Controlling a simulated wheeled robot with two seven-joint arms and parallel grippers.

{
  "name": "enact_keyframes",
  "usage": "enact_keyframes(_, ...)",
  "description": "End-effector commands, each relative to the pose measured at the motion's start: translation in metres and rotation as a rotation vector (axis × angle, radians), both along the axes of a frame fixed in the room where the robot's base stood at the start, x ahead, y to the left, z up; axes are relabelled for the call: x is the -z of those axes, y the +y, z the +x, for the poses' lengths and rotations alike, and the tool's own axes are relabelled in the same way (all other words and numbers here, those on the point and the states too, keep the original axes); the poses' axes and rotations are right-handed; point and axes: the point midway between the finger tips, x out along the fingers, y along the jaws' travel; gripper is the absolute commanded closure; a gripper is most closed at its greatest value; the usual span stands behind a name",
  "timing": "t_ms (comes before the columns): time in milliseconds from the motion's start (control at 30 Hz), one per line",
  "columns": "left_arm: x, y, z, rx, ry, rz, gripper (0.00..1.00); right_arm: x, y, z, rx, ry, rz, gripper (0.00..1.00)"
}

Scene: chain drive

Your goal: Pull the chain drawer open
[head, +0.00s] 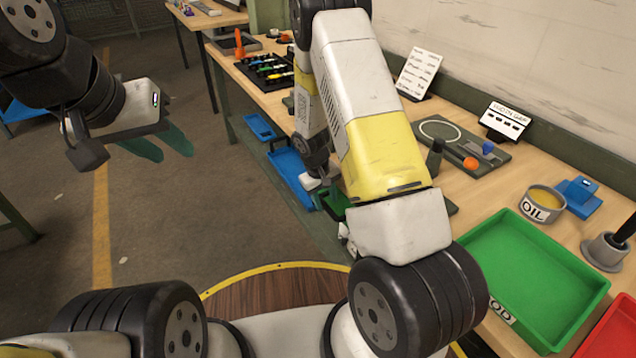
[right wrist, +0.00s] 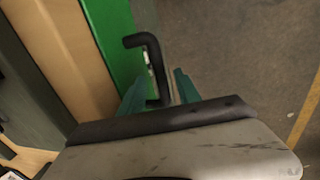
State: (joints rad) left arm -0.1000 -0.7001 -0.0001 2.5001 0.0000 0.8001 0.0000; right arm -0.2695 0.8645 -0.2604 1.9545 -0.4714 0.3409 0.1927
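The green drawer front (right wrist: 113,40) shows in the right wrist view with a black bar handle (right wrist: 152,58) standing out from it. A green drawer part (head: 333,203) also shows in the head view under the workbench, mostly hidden behind my right arm. My right gripper (right wrist: 157,92) has its teal fingers apart, one on each side of the handle's near end, with a visible gap on the right side. I cannot tell whether a finger touches the handle. My left gripper (head: 160,145) hangs empty over the floor at the left, fingers apart.
Blue drawers or bins (head: 290,172) sit under the bench left of the green one. The bench top (head: 500,190) carries a green tray (head: 535,270), a red tray (head: 612,335), an oil tin (head: 542,203) and a board with small parts.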

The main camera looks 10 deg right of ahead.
Motion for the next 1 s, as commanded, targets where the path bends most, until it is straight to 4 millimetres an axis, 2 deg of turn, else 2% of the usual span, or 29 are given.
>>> enact_keyframes(33,0.000,0.000,0.000,0.000,0.000,0.000,0.64,0.007,-0.002,0.000,0.000,0.002,-0.001,0.60)
enact_keyframes(200,0.000,0.000,0.000,0.000,0.000,0.000,0.64,0.019,-0.004,0.001,0.000,0.001,0.000,0.60)
enact_keyframes(467,0.000,0.000,0.000,0.000,0.000,0.000,0.64,0.021,-0.004,0.001,0.000,0.000,0.000,0.60)
enact_keyframes(700,0.000,0.000,0.000,0.000,0.000,0.000,0.64,0.021,-0.004,0.001,0.000,0.000,0.000,1.00)
enact_keyframes(1000,0.000,0.000,0.000,0.000,0.000,0.000,0.64,0.020,-0.004,0.001,0.000,0.000,0.000,1.00)
